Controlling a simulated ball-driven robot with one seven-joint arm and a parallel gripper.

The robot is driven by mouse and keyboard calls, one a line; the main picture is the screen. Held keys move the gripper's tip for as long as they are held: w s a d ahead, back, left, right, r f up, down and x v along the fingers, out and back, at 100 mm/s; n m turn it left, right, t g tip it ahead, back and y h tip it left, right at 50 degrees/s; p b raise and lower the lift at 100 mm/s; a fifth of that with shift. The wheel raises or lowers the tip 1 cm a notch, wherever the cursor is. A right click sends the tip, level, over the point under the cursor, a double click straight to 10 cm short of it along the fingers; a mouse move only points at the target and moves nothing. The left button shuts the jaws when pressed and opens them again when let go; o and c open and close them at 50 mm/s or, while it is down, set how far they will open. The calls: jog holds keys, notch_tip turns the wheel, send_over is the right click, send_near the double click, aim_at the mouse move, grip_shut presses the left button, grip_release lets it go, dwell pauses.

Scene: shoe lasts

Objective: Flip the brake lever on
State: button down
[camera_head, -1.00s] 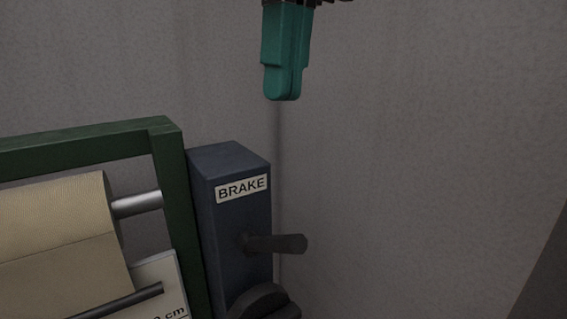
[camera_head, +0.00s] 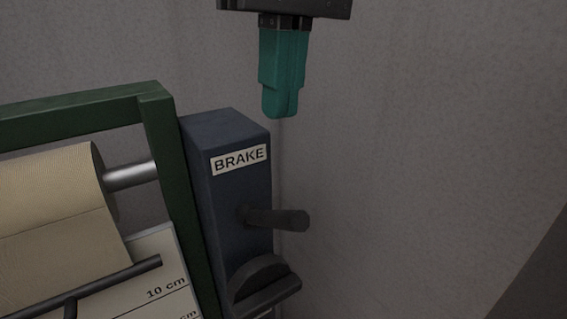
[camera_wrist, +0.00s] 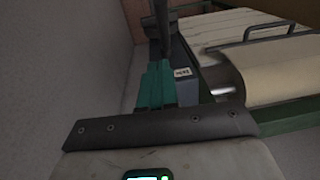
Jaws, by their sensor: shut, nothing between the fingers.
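The brake box (camera_head: 232,195) is a dark blue upright block with a white "BRAKE" label (camera_head: 239,160). The brake lever (camera_head: 277,218) is a dark grey bar sticking out to the right from its front face, roughly level. My gripper (camera_head: 281,114) has teal fingers, shut and empty, pointing down. In the head view it shows above the lever and above and right of the box top, apart from both. In the wrist view my gripper (camera_wrist: 155,68) points toward the box (camera_wrist: 185,90), whose label (camera_wrist: 182,72) shows beside the fingers; a dark bar is near the fingertips.
A dark rounded part (camera_head: 264,284) sits low on the box. To the left are a green frame (camera_head: 165,150), a beige roll (camera_head: 50,190) on a metal rod, a dark bar (camera_head: 120,275) and a centimetre-marked board (camera_head: 165,270). Space right of the box is clear up to the grey wall (camera_head: 420,130).

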jog(key=p, duration=0.1)
send_over(270, 218)
jog(key=w+d, duration=0.1)
jog(key=w, duration=0.1)
jog(key=f, duration=0.6)
jog(key=shift+s+d+f, duration=0.1)
jog(key=shift+s+f, duration=0.05)
jog(key=shift+s, duration=0.05)
jog(key=shift+s+f, duration=0.35)
jog(key=shift+f, duration=0.25)
jog(key=shift+d, duration=0.1)
